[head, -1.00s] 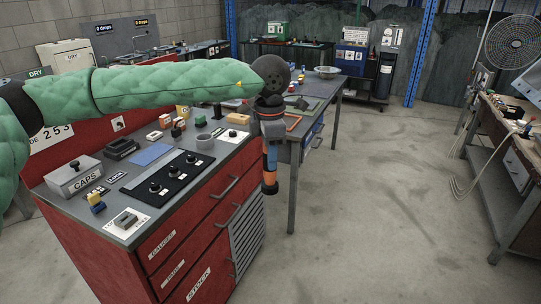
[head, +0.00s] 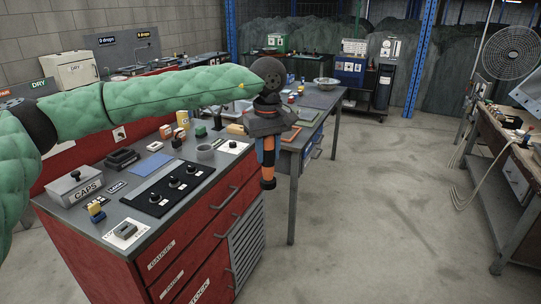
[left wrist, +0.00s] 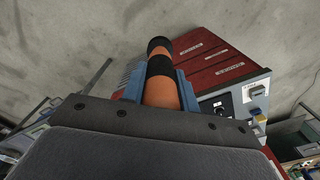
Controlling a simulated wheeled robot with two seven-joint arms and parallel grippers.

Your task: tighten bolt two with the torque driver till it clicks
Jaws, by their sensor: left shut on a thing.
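My left gripper (head: 267,140) is shut on the torque driver (head: 268,168), an orange and black tool. It hangs roughly upright in the air beside the right end of the red cabinet's top. The driver also shows in the left wrist view (left wrist: 161,80), between the blue fingers (left wrist: 187,90). A black strip (head: 168,188) with several dark round bolt-like heads lies on the grey cabinet top, left of the gripper and apart from it. I cannot tell which head is bolt two. My right gripper is not in view.
The red drawer cabinet (head: 204,235) carries a CAPS box (head: 75,187), a grey cup (head: 205,152) and small blocks. A grey table (head: 335,103) stands behind it. Open concrete floor (head: 370,200) lies right, with a workbench (head: 512,180) at the far right.

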